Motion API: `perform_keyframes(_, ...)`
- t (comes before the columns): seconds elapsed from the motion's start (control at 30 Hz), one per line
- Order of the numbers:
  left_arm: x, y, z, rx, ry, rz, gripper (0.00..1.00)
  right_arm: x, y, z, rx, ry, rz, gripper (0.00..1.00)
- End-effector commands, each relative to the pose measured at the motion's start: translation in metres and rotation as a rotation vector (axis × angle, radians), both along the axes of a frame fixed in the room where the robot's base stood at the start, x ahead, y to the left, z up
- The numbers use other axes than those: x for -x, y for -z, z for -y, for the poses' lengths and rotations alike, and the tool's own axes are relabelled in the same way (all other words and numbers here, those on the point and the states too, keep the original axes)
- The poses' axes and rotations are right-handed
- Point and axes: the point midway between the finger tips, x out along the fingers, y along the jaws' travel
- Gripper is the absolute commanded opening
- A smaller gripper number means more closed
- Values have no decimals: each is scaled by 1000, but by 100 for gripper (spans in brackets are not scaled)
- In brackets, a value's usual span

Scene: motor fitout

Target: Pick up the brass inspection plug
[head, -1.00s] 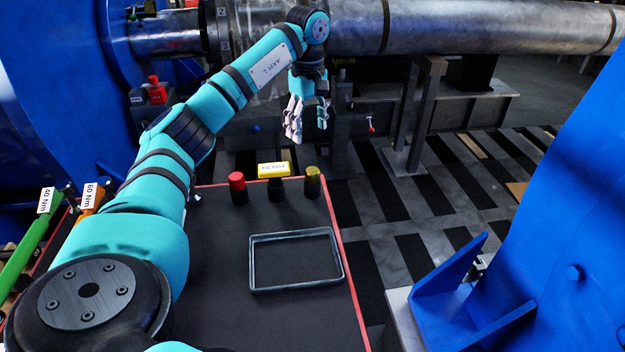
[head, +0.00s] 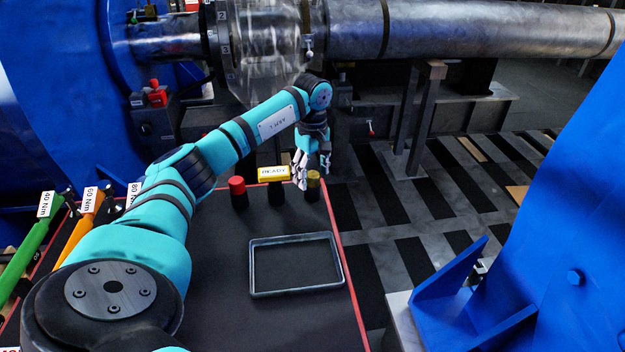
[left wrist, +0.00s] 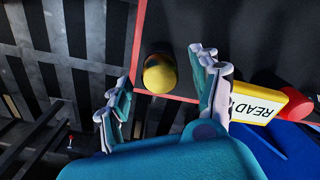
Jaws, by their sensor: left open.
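The brass inspection plug (head: 313,183) stands at the far right corner of the dark work mat, partly behind my left gripper in the head view. In the left wrist view its rounded yellow top (left wrist: 160,75) shows between and beyond the two fingers. My left gripper (head: 312,172) is open and empty, pointing down near the plug; it also shows in the left wrist view (left wrist: 160,90). I cannot tell whether a finger touches the plug. My right gripper is not in view.
A yellow READY block (head: 274,173) on a dark stand and a red-topped plug (head: 238,188) stand left of the brass plug. An empty rectangular tray (head: 253,268) lies nearer on the mat (head: 215,300). Torque wrenches (head: 85,220) lie at the left. A blue housing (head: 570,220) rises at the right.

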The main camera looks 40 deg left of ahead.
Motion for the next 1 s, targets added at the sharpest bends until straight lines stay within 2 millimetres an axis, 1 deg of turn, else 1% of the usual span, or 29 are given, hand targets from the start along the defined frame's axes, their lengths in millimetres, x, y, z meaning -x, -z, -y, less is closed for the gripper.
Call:
perform_keyframes(0.13,0,0,0,0,0,0,64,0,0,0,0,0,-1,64)
perform_keyframes(0.17,0,0,0,0,0,0,63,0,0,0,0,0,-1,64)
perform_keyframes(0.6,0,0,0,0,0,-1,5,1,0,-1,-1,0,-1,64)
perform_keyframes(0.63,0,0,0,0,0,0,3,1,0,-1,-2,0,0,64)
perform_keyframes(0.87,0,-1,0,0,0,0,3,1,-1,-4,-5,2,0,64)
perform_keyframes(1.0,0,-7,0,0,0,0,3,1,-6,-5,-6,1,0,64)
